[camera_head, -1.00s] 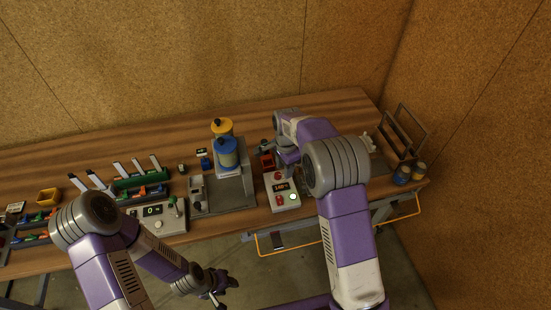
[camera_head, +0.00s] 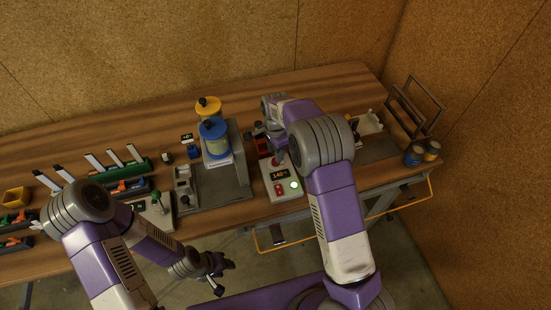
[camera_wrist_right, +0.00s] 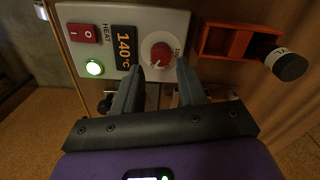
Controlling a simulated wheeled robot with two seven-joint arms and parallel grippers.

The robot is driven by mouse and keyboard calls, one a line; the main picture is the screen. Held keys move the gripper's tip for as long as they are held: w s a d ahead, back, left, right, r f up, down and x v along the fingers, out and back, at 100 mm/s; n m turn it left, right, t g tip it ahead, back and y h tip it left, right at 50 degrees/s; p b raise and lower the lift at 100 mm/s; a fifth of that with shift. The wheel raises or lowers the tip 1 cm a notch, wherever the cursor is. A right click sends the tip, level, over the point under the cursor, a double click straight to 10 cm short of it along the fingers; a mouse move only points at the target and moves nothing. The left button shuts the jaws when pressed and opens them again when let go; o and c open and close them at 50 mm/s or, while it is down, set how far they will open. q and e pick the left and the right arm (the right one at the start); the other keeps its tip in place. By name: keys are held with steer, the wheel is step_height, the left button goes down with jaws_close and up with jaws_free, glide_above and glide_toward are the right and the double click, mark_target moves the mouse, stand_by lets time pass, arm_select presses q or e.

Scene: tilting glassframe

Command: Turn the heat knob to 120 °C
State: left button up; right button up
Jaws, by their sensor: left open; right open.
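The heat knob (camera_wrist_right: 160,53) is a red dial on a white control box (camera_wrist_right: 181,18), beside a display (camera_wrist_right: 125,48) reading 140 °C in orange. My right gripper (camera_wrist_right: 160,66) is open over the box, with a fingertip on either side of the knob's near edge. No contact with the knob is clear. In the head view the control box (camera_head: 268,191) stands near the table's front edge, under my right arm, and its display (camera_head: 280,175) also reads 140. My left gripper (camera_head: 216,273) is open and empty, low in front of the table.
A stand with blue and yellow cylinders (camera_head: 214,135) is to the left. Cans (camera_head: 414,155) and frames (camera_head: 420,100) are at right.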

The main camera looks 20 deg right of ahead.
steer(key=shift+f, duration=2.2)
jaws_close()
steer(key=shift+n, duration=0.4)
steer(key=n, duration=0.5)
steer(key=shift+w, duration=0.1)
steer(key=n, duration=0.5)
steer(key=shift+n+b, duration=0.3)
steer(key=shift+n, duration=0.1)
steer(key=shift+r, duration=0.1)
